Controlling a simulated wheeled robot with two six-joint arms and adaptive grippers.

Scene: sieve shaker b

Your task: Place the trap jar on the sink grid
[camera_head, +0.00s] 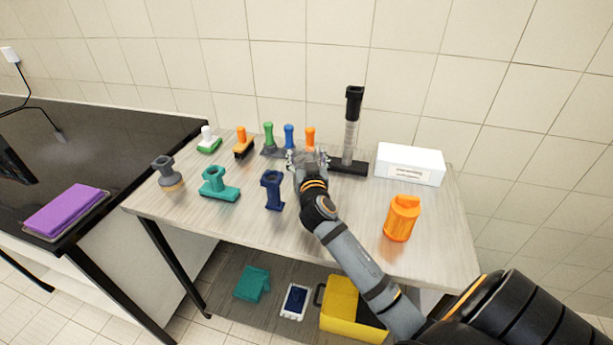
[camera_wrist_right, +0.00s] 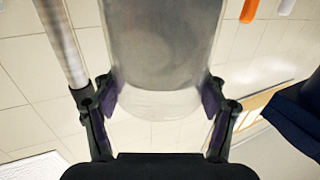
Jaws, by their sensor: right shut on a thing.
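My right gripper (camera_head: 308,158) is shut on the trap jar over the back middle of the wooden table, beside a tall clear column. The trap jar (camera_wrist_right: 162,50) is a clear, greyish cylinder between the purple finger pads in the right wrist view; its upper end is cut off there. In the head view the jar is hard to make out behind the gripper, and I cannot tell if it touches the table. I cannot make out a sink grid for certain; a black recess (camera_head: 12,165) shows at the left edge of the dark counter. My left gripper is not in view.
The clear column (camera_head: 349,140) with its black base and a white box (camera_head: 410,164) stand right of the gripper. An orange canister (camera_head: 402,218) stands front right. A navy holder (camera_head: 272,190) and teal holder (camera_head: 219,186) stand left. A purple pad (camera_head: 66,210) lies on the dark counter.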

